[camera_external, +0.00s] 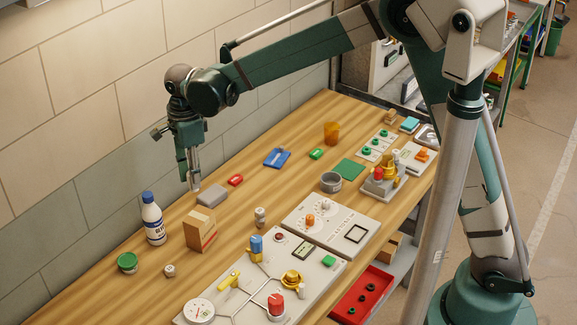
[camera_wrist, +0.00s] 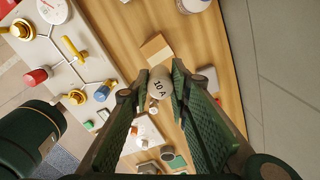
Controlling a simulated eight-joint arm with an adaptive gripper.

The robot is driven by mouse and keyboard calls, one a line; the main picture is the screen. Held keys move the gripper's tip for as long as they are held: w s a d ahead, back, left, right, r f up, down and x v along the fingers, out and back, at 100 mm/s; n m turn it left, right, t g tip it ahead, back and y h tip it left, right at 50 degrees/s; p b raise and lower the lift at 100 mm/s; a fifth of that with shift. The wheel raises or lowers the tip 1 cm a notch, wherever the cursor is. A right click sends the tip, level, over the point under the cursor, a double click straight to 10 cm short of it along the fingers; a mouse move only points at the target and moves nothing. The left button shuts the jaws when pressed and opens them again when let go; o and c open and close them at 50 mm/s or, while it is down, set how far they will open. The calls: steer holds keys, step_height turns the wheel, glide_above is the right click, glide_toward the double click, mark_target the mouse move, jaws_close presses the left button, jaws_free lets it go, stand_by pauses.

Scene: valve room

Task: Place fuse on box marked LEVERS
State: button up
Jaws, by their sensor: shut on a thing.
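My gripper (camera_external: 190,165) is above the back left of the wooden table and points down. In the wrist view its two green fingers (camera_wrist: 160,95) are closed on a pale fuse (camera_wrist: 160,84) marked "10 A". The lower end of the fuse (camera_external: 195,183) shows below the fingers in the external view. A cardboard box (camera_external: 200,229) stands on the table, lower and nearer the camera than the gripper. It also shows in the wrist view (camera_wrist: 155,49), beyond the fingertips. Its label is too small to read.
A grey block (camera_external: 212,194) lies below and just right of the gripper. A white bottle (camera_external: 153,220) with a blue cap stands left of the box. A valve panel (camera_external: 262,285) and a control panel (camera_external: 330,224) lie nearer the front. The wall runs close behind.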

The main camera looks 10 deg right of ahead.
steer(key=shift+f, duration=3.1)
steer(key=shift+f, duration=0.1)
steer(key=shift+f+p, duration=0.35)
steer(key=shift+f, duration=1.45)
steer(key=shift+f, duration=0.1)
steer(key=o, duration=0.9)
steer(key=shift+r+b, duration=0.3)
steer(key=shift+r, duration=5.85)
